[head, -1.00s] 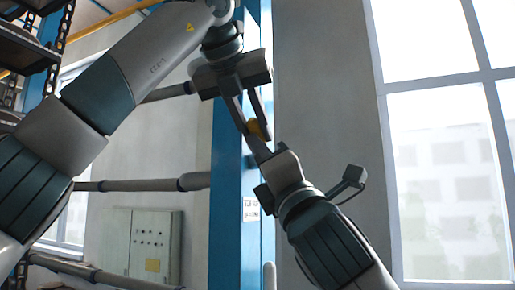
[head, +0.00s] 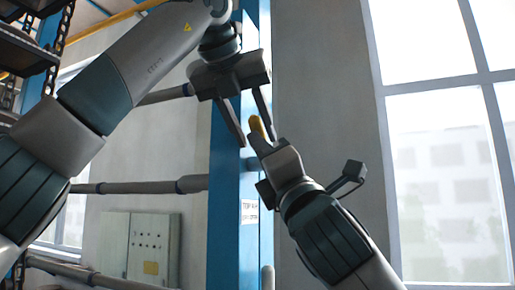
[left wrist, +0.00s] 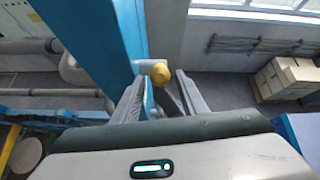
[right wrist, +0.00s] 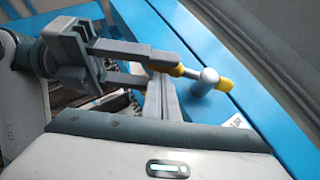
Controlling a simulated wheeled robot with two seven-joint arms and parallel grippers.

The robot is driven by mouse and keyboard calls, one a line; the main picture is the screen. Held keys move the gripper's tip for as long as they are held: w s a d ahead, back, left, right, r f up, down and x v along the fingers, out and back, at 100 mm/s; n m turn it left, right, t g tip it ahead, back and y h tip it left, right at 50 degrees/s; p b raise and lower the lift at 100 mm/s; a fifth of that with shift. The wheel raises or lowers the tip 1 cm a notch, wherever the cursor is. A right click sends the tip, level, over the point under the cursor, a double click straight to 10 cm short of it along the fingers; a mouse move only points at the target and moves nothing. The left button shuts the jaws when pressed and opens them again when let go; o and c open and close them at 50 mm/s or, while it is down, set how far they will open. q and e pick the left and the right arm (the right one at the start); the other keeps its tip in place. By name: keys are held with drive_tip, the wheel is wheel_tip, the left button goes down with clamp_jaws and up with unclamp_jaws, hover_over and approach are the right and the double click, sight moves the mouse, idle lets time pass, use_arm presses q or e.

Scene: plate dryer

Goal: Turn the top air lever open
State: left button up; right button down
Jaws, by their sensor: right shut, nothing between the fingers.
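The air lever (head: 257,125) shows as a small yellow piece in front of the blue column, partly hidden by my grippers.
The blue column (head: 224,190) stands right behind the grippers. Grey pipes (head: 130,186) run to its left, with a control cabinet (head: 150,250) below. A window (head: 445,150) is at the right. Boxes (left wrist: 285,77) stand on the floor.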

use_arm(q)
drive_tip(key=v, duration=1.1)
drive_tip(key=shift+s, duration=0.35)
drive_tip(key=shift+w+a, duration=0.15)
drive_tip(key=shift+a, duration=0.05)
